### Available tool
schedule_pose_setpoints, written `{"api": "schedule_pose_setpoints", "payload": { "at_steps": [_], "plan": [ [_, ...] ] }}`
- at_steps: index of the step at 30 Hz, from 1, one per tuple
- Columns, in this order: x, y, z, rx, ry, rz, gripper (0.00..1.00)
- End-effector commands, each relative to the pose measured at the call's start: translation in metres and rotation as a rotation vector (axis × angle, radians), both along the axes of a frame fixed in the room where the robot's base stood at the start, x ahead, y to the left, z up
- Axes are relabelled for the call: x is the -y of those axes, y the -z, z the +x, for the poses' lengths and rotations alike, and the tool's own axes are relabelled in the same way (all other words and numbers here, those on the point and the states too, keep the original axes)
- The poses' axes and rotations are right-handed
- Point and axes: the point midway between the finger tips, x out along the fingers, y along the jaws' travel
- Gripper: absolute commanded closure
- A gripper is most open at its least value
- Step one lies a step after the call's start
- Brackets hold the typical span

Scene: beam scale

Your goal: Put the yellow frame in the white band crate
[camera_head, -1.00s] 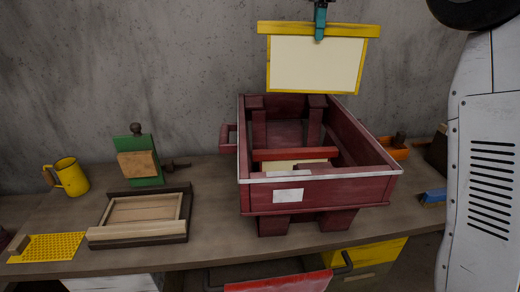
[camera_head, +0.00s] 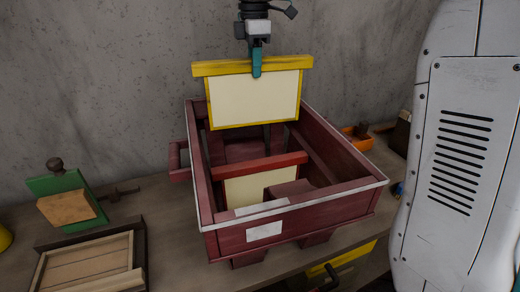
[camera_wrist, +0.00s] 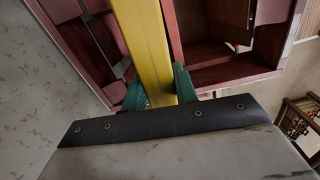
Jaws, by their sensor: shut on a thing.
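The yellow frame (camera_head: 252,98), with a cream panel and a wider yellow top bar, hangs upright from my gripper (camera_head: 256,72). The gripper's teal fingers are shut on the middle of the top bar. The frame is over the rear part of the white band crate (camera_head: 312,203), a dark red box with a white strip around its rim. The frame's lower edge looks near the rim height; I cannot tell whether it is inside. In the wrist view the yellow bar (camera_wrist: 145,45) runs between the green fingers above the crate (camera_wrist: 222,72).
A red-topped frame (camera_head: 264,165) with a cream panel stands inside the crate. A wooden tray (camera_head: 88,268) and a green block stand (camera_head: 62,193) are at the left. An orange bin (camera_head: 358,138) is behind right. A concrete wall stands behind.

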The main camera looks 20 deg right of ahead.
Motion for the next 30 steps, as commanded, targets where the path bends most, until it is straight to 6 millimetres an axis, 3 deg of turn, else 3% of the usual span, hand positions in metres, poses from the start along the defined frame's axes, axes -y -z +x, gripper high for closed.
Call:
{"api": "schedule_pose_setpoints", "payload": {
  "at_steps": [3,6,12,17,24,30],
  "plan": [
    [-0.001,0.044,-0.038,-0.002,-0.026,0.0,1.0],
    [-0.002,0.074,-0.064,-0.002,-0.043,0.0,1.0],
    [-0.001,0.107,-0.093,-0.001,-0.062,0.0,1.0],
    [-0.001,0.136,-0.097,-0.005,-0.064,0.0,1.0],
    [-0.001,0.201,-0.097,-0.008,-0.063,0.0,1.0],
    [-0.001,0.24,-0.096,-0.004,-0.063,-0.001,1.0]
  ]
}}
